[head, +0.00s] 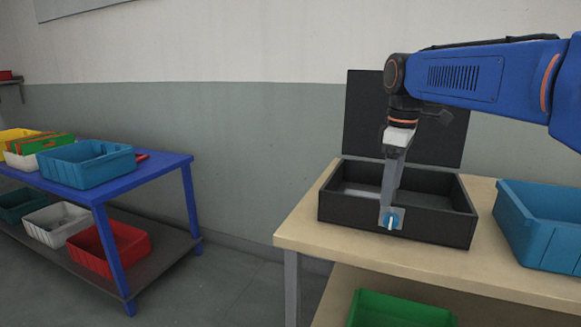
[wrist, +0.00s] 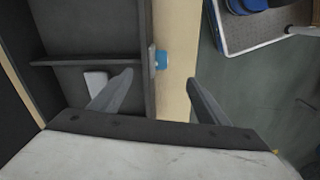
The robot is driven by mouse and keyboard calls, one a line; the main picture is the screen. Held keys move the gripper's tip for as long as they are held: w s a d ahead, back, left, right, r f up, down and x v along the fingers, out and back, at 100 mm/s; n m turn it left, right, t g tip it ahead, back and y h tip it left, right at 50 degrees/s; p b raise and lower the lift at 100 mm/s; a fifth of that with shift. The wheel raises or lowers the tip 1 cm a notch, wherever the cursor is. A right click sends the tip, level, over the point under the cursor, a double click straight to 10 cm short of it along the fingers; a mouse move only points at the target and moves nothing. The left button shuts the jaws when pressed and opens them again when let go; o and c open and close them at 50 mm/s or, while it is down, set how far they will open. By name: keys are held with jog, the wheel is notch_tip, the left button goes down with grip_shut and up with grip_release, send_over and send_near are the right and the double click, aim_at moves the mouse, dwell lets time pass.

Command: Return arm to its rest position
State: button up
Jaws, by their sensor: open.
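The black ultrasonic tank (head: 425,222) stands on the wooden-topped table, its dark lid (head: 365,115) raised upright behind it. A blue knob (head: 396,214) on a small light plate sits on the tank's front wall. My gripper (head: 388,198) points down at the tank's front wall, just by the knob, and overlaps it in the head view. In the wrist view, my gripper (wrist: 161,77) is open with nothing between its fingers. The knob (wrist: 162,59) lies ahead of the gap between the fingertips; I cannot tell whether they touch it. A pale object (wrist: 95,81) shows inside the tank.
A blue bin (head: 540,235) stands right of the tank on the wooden table (head: 300,228), and a green bin (head: 400,312) is below. At left, a blue table (head: 160,164) holds several bins. Open floor lies between the tables.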

jog(key=s+d+f+m+t, duration=0.2)
jog(key=s+f+m, duration=0.3)
jog(key=s+f, duration=0.4)
jog(key=s+d+f+m+t, duration=0.2)
jog(key=s+f+m, duration=0.4)
jog(key=s+f, duration=0.4)
jog(key=s, duration=0.6)
jog(key=shift+d, duration=0.3)
jog(key=shift+s+f+m, duration=0.3)
jog(key=shift+f, duration=0.25)
jog(key=shift+c, duration=0.2)
